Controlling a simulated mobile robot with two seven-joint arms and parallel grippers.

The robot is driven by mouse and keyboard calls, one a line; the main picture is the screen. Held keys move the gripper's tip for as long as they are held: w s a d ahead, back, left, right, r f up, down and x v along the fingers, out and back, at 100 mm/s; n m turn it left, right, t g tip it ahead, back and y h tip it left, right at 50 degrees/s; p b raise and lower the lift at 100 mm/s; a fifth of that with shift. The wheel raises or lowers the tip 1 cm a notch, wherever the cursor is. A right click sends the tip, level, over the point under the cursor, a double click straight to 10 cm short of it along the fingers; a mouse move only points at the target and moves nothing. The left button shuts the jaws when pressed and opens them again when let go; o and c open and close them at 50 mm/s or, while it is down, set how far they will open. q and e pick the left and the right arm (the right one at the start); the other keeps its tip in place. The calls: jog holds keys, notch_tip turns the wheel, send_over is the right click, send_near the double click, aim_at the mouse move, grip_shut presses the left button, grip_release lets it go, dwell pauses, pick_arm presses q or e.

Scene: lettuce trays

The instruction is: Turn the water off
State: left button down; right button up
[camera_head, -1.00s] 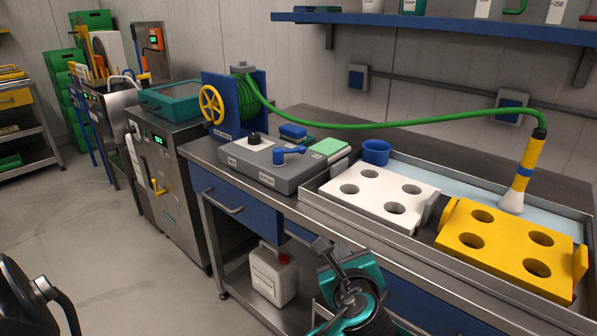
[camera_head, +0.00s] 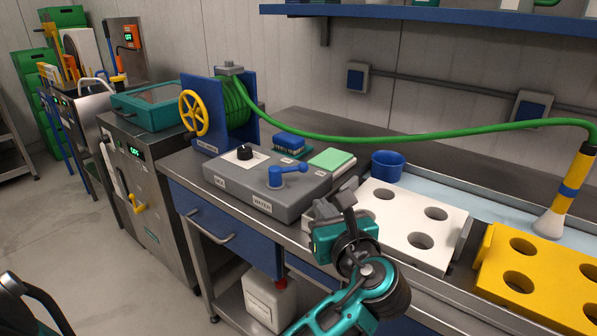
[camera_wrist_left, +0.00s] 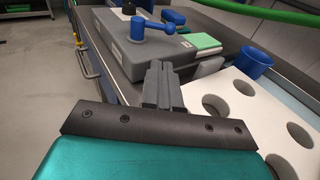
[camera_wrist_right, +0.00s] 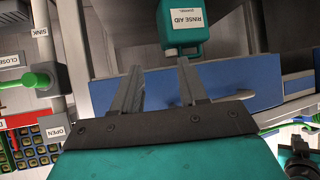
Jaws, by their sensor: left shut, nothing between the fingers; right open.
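The blue lever valve (camera_head: 277,178) sits on top of the grey control box (camera_head: 243,187), above a label that reads WATER. Its handle points right and slightly toward the back; the valve also shows in the left wrist view (camera_wrist_left: 139,31). My left gripper (camera_head: 319,208) is shut and empty near the box's right front corner, apart from the valve. Its closed fingers (camera_wrist_left: 160,80) point at the box in the left wrist view. My right gripper (camera_wrist_right: 157,77) is open and empty, seen only in the right wrist view.
A black knob (camera_head: 244,152) is on the box's left part. A green hose (camera_head: 430,136) runs from the reel (camera_head: 234,100) to a yellow wand (camera_head: 571,188). A white holed tray (camera_head: 399,208) and a blue cup (camera_head: 388,165) stand right of the box.

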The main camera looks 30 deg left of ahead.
pick_arm(q)
jog(key=b, duration=0.2)
send_near(296, 168)
jog(key=x, duration=0.5)
jog(key=shift+a+f, duration=0.15)
jog(key=shift+f, duration=0.1)
jog(key=shift+w+a+r, duration=0.1)
jog(key=shift+w+a, duration=0.3)
jog(key=shift+a, duration=0.05)
pick_arm(e)
jog(key=shift+w+a+f, duration=0.25)
jog(key=shift+a+f, duration=0.15)
jog(key=shift+a, duration=0.05)
jog(key=shift+r, duration=0.1)
